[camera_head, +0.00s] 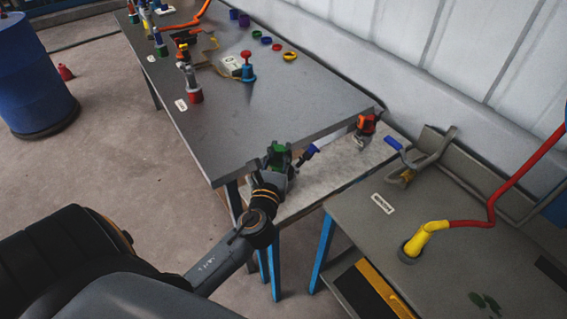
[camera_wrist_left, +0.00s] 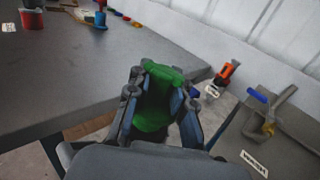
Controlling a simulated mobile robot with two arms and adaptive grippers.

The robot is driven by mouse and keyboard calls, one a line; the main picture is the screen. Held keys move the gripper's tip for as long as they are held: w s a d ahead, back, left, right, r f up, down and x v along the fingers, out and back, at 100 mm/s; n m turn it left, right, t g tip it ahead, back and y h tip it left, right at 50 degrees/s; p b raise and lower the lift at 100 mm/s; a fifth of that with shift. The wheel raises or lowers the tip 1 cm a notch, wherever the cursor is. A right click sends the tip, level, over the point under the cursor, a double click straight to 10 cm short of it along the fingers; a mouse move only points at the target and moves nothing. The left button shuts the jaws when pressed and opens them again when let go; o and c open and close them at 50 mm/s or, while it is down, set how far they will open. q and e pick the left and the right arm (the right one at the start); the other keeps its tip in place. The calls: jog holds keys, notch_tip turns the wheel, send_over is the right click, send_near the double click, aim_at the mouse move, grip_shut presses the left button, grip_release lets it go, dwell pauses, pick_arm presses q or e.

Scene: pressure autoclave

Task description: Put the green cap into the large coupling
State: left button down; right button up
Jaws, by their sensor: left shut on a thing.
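My left gripper (camera_head: 279,160) is shut on the green cap (camera_head: 278,149), over the right end of the grey bench. In the left wrist view the green cap (camera_wrist_left: 161,72) sits between the two fingers of the gripper (camera_wrist_left: 160,98), and its lower part is partly hidden. I cannot tell for certain which fitting is the large coupling. An orange-red fitting (camera_head: 366,124) and a blue-handled part (camera_head: 309,151) are just right of the gripper. A metal pipe fitting with a blue lever (camera_head: 400,158) is farther right. My right gripper is not in view.
The grey bench (camera_head: 250,120) carries several coloured caps and fittings toward the back. A lower pale shelf (camera_head: 330,170) lies beneath its right end. The right bench (camera_head: 450,200) holds a yellow elbow (camera_head: 424,238) on a red hose. A blue drum (camera_head: 35,80) stands left.

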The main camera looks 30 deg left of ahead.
pick_arm(q)
jog(key=shift+w+f, duration=0.55)
jog(key=shift+f, duration=0.1)
jog(key=f, duration=0.1)
jog(key=f+b, duration=0.1)
jog(key=f, duration=0.1)
jog(key=shift+w+d+f, duration=0.1)
jog(key=shift+w+f, duration=0.05)
jog(key=shift+w, duration=0.05)
jog(key=shift+f, duration=0.15)
jog(key=shift+f+b, duration=0.25)
jog(key=shift+b, duration=0.15)
jog(key=c, duration=1.2)
grip_release()
